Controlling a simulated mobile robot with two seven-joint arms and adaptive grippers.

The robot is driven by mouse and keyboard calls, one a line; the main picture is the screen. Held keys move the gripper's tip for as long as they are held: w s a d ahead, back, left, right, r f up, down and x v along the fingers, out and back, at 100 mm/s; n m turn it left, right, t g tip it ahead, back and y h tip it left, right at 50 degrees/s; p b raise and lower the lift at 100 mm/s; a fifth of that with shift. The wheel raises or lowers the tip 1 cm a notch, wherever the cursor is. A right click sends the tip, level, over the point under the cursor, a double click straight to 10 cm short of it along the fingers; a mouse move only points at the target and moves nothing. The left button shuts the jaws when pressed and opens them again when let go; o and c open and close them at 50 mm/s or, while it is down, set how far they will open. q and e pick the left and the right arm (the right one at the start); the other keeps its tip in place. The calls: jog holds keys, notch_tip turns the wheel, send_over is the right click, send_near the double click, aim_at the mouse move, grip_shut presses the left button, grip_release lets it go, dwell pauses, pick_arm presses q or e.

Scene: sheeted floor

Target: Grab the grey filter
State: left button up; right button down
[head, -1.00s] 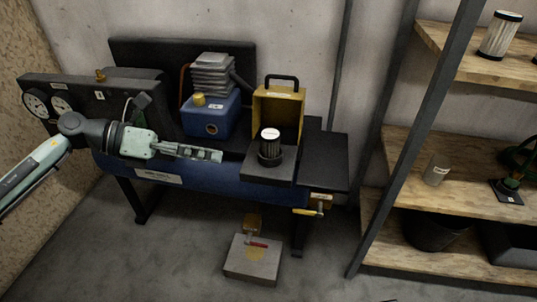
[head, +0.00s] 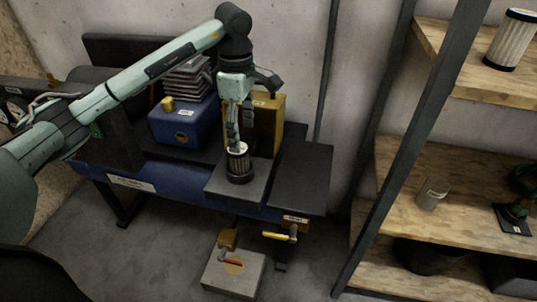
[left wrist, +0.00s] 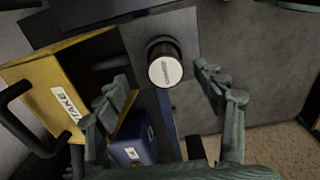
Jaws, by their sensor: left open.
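The grey filter (head: 237,168), a dark ribbed cylinder with a pale round top, stands upright in a black round seat on a flat dark plate (head: 213,187) of the blue machine. In the left wrist view its labelled top (left wrist: 165,70) shows between my open fingers. My left gripper (head: 233,138) points down just above the filter, open and empty; its fingers overlap the filter's top in the head view, so the exact gap is hard to tell. My right gripper is not in view.
A yellow box (head: 268,125) with a black handle stands right behind the filter. A blue unit (head: 182,127) with a finned grey top is to its left. Wooden shelves (head: 405,165) hold a white pleated filter (head: 510,40) and a small grey cylinder (head: 432,194) at right.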

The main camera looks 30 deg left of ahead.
aim_at(238, 155)
pick_arm(q)
jog(key=f, duration=0.4)
jog(key=s+a+f, duration=0.1)
jog(key=f, duration=0.1)
jog(key=shift+f+p, duration=0.2)
jog(key=shift+p, duration=0.1)
jog(key=shift+w+f, duration=0.1)
jog(key=shift+f, duration=0.5)
jog(key=c, duration=1.3)
jog(key=shift+r, duration=0.15)
